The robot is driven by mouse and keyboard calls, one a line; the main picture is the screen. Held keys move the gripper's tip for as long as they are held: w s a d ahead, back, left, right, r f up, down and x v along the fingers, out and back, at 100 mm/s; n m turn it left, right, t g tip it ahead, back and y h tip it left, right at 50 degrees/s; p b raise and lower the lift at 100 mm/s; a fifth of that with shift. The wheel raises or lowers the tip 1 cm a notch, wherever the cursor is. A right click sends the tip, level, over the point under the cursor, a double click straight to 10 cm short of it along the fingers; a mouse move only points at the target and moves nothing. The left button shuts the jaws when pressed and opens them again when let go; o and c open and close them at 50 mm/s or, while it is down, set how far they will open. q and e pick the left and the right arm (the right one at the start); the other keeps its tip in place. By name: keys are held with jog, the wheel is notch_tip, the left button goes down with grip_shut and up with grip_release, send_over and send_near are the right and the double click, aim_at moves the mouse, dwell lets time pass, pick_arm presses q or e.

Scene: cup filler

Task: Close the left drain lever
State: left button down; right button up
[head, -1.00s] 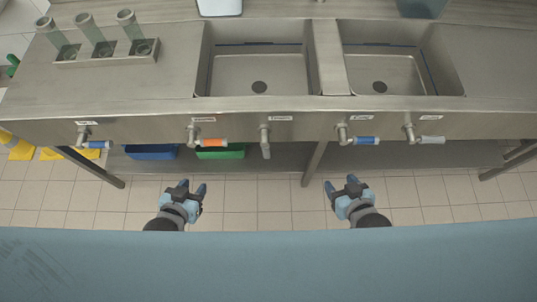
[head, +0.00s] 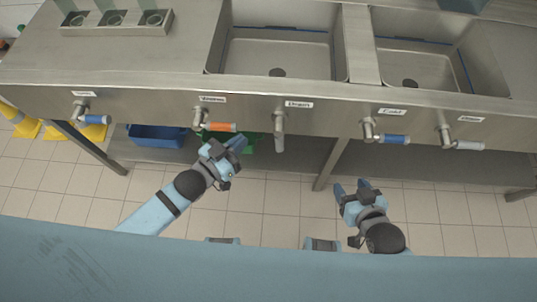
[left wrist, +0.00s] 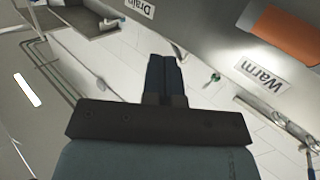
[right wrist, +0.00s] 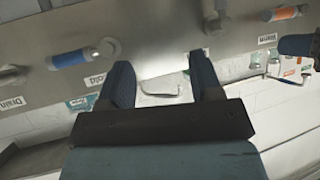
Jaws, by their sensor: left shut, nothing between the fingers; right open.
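The left drain lever (head: 279,122) is grey and hangs straight down from the counter's front panel, under the left basin, below a label reading "Drain". In the right wrist view it appears as a grey upright shape (right wrist: 213,14) at the top, beyond the fingers. My left gripper (head: 241,143) is shut and empty, just below the orange lever and to the left of the drain lever, apart from it. Its closed fingers (left wrist: 164,73) show in the left wrist view. My right gripper (head: 352,186) is open and empty, below and to the right of the drain lever.
The orange "Warm" lever (head: 221,127) is close above my left gripper. The blue "Cold" lever (head: 396,139), a grey right lever (head: 469,145) and a blue far-left lever (head: 95,119) point sideways. A table leg (head: 331,164) stands between my grippers. A blue bin (head: 157,136) sits below.

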pick_arm(q)
jog(key=w+a+f+m+g+h+b, duration=0.25)
jog(key=f+m+g+h+b, duration=0.2)
jog(key=f+b, duration=0.35)
jog(key=w+a+f+m+g+h+b, duration=0.2)
jog(key=a+f+m+g+h+b, duration=0.15)
jog(key=f+g+b, duration=0.35)
pick_arm(e)
notch_tip(320, 180, down, 10)
jog(key=a+t+b, duration=0.1)
jog(key=a, duration=0.1)
pick_arm(q)
jog(key=t+b, duration=0.2)
send_near(279, 143)
jog(key=w+d+f, duration=0.2)
jog(key=w+d, duration=0.1)
jog(key=d, duration=0.3)
jog(key=shift+s+m+g, duration=0.15)
jog(key=shift+m+g, duration=0.1)
jog(key=shift+m, duration=0.05)
pick_arm(e)
jog(key=r, duration=0.1)
jog(key=w+a+r+t+y, duration=0.1)
jog(key=r, duration=0.1)
jog(key=w+a+r+t+y, duration=0.1)
jog(key=shift+w+r, duration=0.15)
jog(key=shift+w, duration=0.1)
pick_arm(q)
jog(key=shift+d+f, duration=0.1)
jog(key=shift+f, duration=0.05)
